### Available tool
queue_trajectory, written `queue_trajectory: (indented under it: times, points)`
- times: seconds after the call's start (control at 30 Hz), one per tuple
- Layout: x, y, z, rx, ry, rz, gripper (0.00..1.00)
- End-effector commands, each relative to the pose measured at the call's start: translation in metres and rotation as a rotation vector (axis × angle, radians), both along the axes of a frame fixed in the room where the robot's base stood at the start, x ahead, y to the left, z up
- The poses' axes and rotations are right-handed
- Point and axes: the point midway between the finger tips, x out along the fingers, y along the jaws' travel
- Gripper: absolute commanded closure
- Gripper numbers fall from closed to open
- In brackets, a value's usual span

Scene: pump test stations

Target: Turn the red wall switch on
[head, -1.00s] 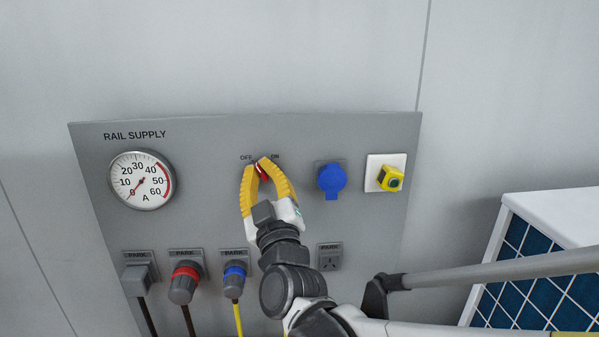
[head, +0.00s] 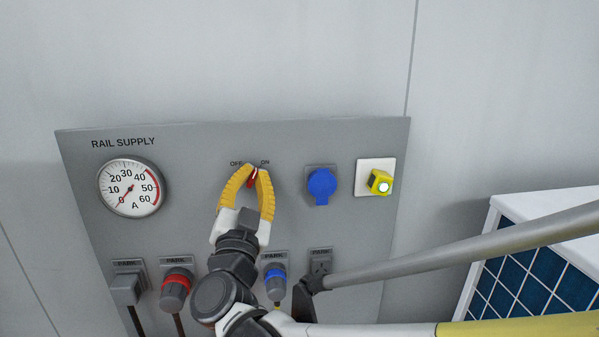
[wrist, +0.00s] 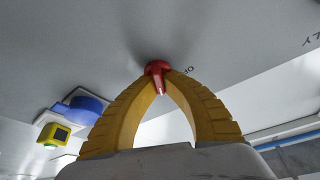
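The red wall switch (head: 252,178) is on the grey panel below the OFF and ON labels. It is partly hidden by my fingers; its upper end tilts toward the ON side. In the wrist view the red handle (wrist: 158,70) sits between the fingertips, close to a label. My gripper (head: 256,172) has its two yellow curved fingers closed in on the handle, one tip on each side, with a gap between the fingers lower down.
A round gauge (head: 131,188) is at the panel's left. A blue socket (head: 321,186) and a yellow box (head: 380,183) with a lit round face are to the right. Parked plugs (head: 176,286) line the lower panel. A blue-tiled unit (head: 540,262) stands at right.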

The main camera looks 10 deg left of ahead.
Motion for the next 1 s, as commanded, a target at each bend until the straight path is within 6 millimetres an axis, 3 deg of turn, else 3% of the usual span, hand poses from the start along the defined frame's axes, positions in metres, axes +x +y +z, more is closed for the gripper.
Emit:
queue_trajectory:
  times: [0.5, 1.0]
  points:
    - [0.0004, -0.0013, 0.0001, 0.298, 0.071, 0.001, 1.00]
    - [0.0006, -0.0021, -0.0009, 0.341, 0.081, 0.000, 1.00]
